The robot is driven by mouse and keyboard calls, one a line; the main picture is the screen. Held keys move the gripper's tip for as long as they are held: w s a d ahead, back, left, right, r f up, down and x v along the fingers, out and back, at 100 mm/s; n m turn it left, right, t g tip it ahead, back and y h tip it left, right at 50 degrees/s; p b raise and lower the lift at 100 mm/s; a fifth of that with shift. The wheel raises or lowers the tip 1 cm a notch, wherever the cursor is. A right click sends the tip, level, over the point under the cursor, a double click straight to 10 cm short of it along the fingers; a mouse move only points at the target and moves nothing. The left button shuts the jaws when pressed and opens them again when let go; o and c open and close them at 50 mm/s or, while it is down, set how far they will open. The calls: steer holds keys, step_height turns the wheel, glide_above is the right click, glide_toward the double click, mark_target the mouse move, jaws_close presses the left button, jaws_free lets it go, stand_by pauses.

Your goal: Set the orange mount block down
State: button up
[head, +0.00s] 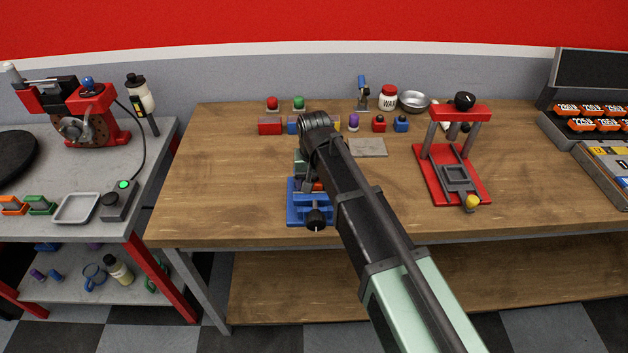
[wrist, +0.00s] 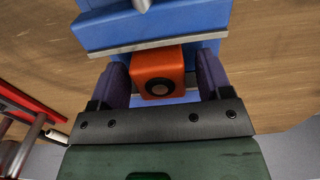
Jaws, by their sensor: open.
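The orange mount block (wrist: 173,60) shows in the wrist view, with a dark round hole in its face. It sits against the pale jaw edge of the blue vise (wrist: 150,27). My gripper (wrist: 162,80) is open, with one purple-grey finger on each side of the block. In the head view the blue vise (head: 305,215) stands at the bench's front edge, and a sliver of the orange block (head: 317,186) shows beside my arm. My arm hides most of the block and the vise's right side there.
A red press (head: 452,175) stands to the right on the wooden bench (head: 230,170). A grey plate (head: 367,147), small coloured blocks, a white jar (head: 388,98) and a metal bowl (head: 413,101) sit at the back. The bench left of the vise is clear.

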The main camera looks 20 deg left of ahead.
step_height(320, 180, up, 12)
steer(key=p, duration=1.2)
steer(key=s+d+m, duration=0.1)
steer(key=s+d, duration=0.2)
steer(key=d, duration=0.8)
steer(key=s+d+m, duration=0.1)
steer(key=s+d, duration=0.3)
steer(key=d, duration=0.8)
steer(key=s+d+m, duration=0.1)
steer(key=s+d, duration=0.3)
steer(key=d, duration=0.8)
steer(key=shift+m, duration=0.3)
